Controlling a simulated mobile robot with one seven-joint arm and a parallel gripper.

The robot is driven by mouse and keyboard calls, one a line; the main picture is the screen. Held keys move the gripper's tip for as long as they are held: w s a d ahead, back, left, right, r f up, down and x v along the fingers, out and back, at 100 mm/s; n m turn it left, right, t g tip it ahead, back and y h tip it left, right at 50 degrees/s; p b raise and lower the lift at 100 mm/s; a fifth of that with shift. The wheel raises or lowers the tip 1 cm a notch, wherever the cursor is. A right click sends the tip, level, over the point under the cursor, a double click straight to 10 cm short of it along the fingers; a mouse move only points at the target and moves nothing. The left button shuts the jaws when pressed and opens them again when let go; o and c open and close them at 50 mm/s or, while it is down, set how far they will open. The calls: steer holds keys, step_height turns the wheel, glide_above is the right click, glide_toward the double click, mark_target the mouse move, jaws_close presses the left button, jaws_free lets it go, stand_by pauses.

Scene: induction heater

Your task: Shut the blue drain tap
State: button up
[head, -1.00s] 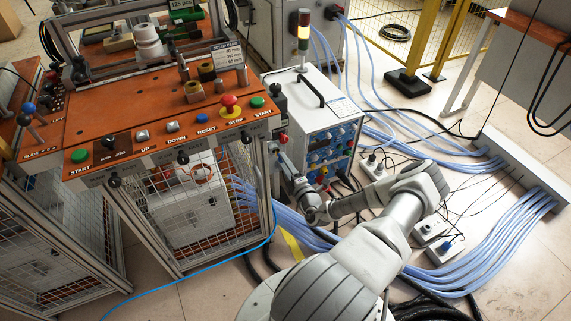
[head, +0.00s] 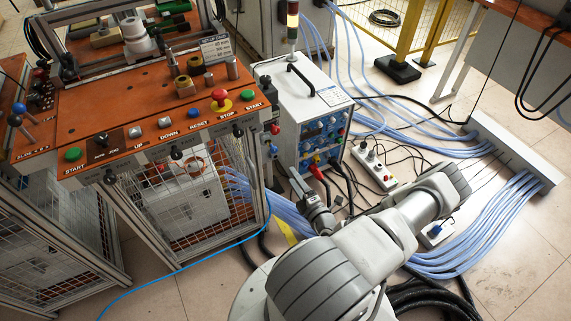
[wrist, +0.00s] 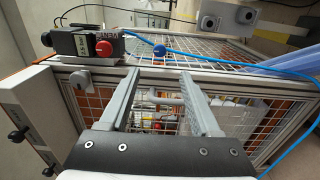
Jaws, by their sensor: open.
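A small round blue tap knob (wrist: 158,51) shows in the wrist view, just past the top rail of a mesh-sided frame. It also shows in the head view (head: 272,149), at the right side of the bench frame, below a dark box. My gripper (wrist: 160,75) is open and empty, with the two fingers apart and the blue knob beyond their tips, roughly between them. No contact with it shows. In the head view my gripper (head: 293,174) is small and partly hidden by my arm, to the right of and below the knob. How far the tap is turned is unclear.
A dark box with a red button (wrist: 103,48) is left of the knob in the wrist view. A thin blue hose (wrist: 225,60) runs close by. The white power unit (head: 310,115) with cables stands right of the bench (head: 130,112). Mesh panels surround the frame.

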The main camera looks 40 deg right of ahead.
steer(key=v, duration=0.5)
stand_by(0.5)
